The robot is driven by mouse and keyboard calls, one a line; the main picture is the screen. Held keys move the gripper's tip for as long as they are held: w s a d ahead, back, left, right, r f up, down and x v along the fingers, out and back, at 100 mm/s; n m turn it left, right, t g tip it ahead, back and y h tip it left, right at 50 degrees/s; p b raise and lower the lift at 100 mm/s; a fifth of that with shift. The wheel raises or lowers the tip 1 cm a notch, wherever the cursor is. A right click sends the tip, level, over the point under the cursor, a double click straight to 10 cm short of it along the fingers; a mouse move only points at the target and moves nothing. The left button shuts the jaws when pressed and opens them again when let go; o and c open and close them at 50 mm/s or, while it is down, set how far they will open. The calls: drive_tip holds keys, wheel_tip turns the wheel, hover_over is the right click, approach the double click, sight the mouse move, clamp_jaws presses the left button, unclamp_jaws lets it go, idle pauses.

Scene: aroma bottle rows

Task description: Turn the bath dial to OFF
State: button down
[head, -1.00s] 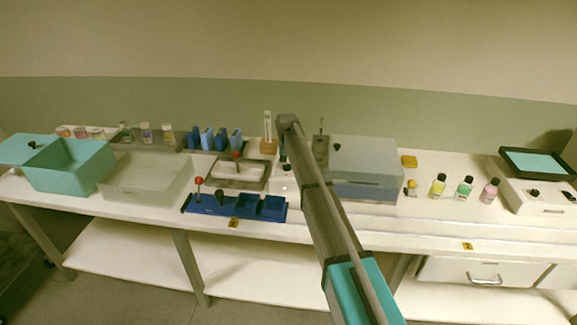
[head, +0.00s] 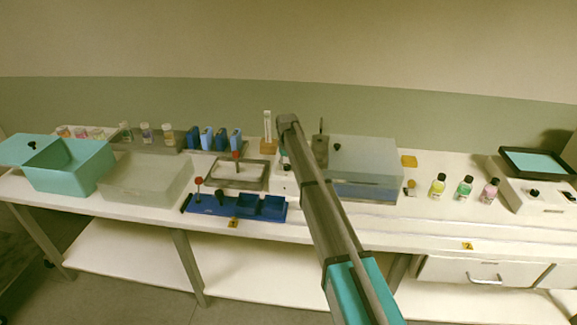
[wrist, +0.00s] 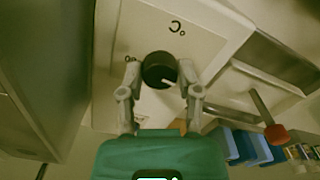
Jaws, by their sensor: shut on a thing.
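The bath dial (wrist: 158,68) is a round black knob with a white pointer mark, on a white panel (wrist: 150,25) in the wrist view. The mark points to the picture's lower right. An upside-down "°C" label is printed above the dial, and another small label at its left is partly covered by a finger. My gripper (wrist: 160,74) is shut on the dial, one finger on each side. In the head view the bath (head: 238,187) has a grey basin left of my arm; my arm hides the dial and my fingertips.
A blue rack (head: 235,207) with a red-topped stick stands in front of the bath. Blue holders (head: 214,139) stand behind it. A grey box (head: 362,165) stands close right of my arm. Several coloured bottles (head: 465,187) are further right.

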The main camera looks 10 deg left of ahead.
drive_tip(key=shift+c, duration=1.5)
unclamp_jaws()
